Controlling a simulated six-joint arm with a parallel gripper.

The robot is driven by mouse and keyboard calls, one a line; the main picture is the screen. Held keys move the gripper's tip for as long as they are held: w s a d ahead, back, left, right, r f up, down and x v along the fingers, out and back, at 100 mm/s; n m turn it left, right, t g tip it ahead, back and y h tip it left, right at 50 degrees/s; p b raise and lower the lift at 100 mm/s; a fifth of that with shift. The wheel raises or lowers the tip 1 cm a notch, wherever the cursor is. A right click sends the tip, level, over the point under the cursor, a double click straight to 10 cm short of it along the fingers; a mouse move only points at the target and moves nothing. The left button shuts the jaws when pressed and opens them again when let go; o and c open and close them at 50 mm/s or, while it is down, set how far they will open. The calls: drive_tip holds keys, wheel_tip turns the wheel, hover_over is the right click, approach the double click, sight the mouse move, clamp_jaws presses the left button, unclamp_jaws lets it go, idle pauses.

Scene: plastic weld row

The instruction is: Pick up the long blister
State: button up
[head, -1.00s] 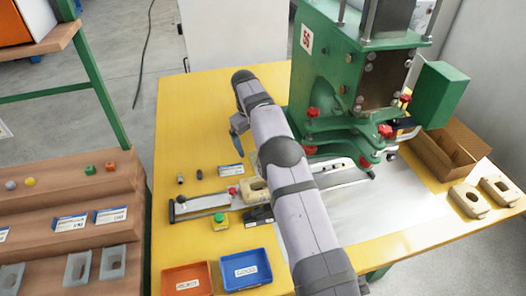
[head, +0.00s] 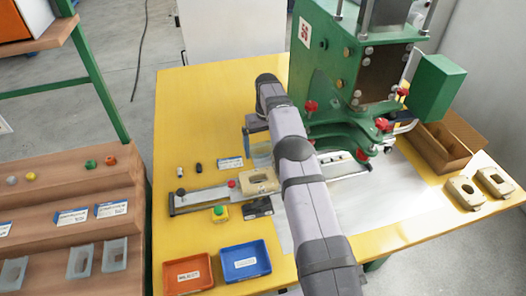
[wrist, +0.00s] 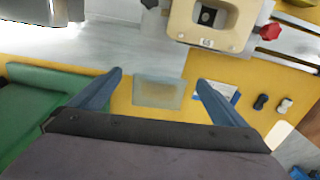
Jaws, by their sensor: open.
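A frosted, see-through rectangular blister (wrist: 158,92) shows on the yellow table in the wrist view, between the two blue fingers of my open gripper (wrist: 158,77). The frames do not show whether the fingers touch it. In the head view, my gripper (head: 252,132) points down left of the green press, and part of the blister (head: 262,153) shows below it beside my arm. My arm hides the rest. Several other frosted blisters (head: 113,255) stand on the lowest step of the wooden rack at the left; I cannot tell which is longest.
A cream nest block (head: 260,180) sits on a slide rail (head: 200,198) with a red knob, close to my gripper. The green press (head: 335,120) stands to its right. A blue-and-white card (head: 230,163), an orange tray (head: 188,276) and a blue tray (head: 246,261) lie on the table.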

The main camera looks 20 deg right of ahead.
sight(265, 155)
drive_tip(key=shift+w+a+f+p, duration=0.15)
drive_tip(key=shift+f+p, duration=0.4)
drive_tip(key=shift+f, duration=1.55)
drive_tip(key=c, duration=1.1)
drive_tip(key=shift+r, duration=0.15)
wheel_tip(265, 155, up, 9)
drive_tip(key=shift+f+p, duration=0.2)
drive_tip(key=shift+p, duration=0.15)
drive_tip(key=shift+r+p, duration=0.5)
drive_tip(key=shift+r, duration=0.15)
drive_tip(key=shift+a+p, duration=0.1)
drive_tip(key=shift+p, duration=0.35)
drive_tip(key=shift+a+p, duration=0.1)
drive_tip(key=shift+p, duration=0.2)
